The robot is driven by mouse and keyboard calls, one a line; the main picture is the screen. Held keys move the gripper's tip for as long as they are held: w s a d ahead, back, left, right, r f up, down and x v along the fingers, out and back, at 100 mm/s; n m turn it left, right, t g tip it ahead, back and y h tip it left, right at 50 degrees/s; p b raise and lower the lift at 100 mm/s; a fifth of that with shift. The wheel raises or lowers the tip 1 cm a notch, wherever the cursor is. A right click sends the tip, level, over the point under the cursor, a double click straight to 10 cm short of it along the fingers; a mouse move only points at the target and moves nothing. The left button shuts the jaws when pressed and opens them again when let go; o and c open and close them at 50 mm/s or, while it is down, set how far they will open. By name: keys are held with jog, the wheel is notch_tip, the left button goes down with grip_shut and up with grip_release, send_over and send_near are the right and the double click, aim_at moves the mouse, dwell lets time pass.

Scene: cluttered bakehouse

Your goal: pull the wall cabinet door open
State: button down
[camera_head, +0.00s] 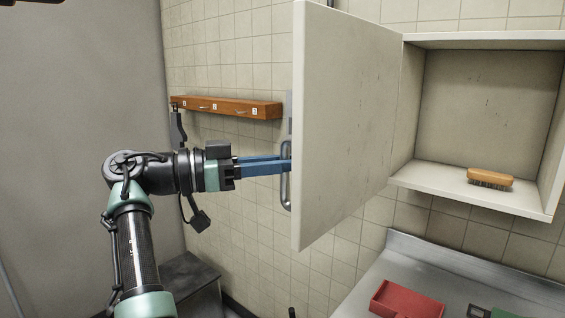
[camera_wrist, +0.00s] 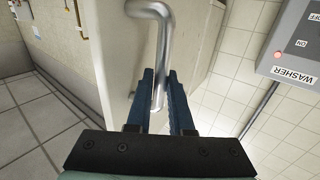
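The wall cabinet (camera_head: 470,175) hangs on the tiled wall at the right in the head view, and its inside shows. Its pale door (camera_head: 345,125) stands swung wide out from the left side of the cabinet. The metal bar handle (camera_head: 286,185) is on the door's outer face, near its free edge. My gripper (camera_head: 288,165) reaches it from the left, with its two blue fingers on either side of the bar.
A brush (camera_head: 490,178) lies on the cabinet floor. A wooden hook rail (camera_head: 225,107) is on the wall behind my gripper. A red tray (camera_head: 407,301) sits on the metal counter (camera_head: 440,262) below. A grey washer switch box (camera_wrist: 295,45) shows in the wrist view.

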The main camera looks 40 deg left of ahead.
jog(key=c, duration=0.8)
grip_release()
jog(key=shift+w+d, duration=0.2)
jog(key=shift+s+a, duration=0.1)
jog(key=b+v, duration=0.2)
jog(key=v, duration=1.1)
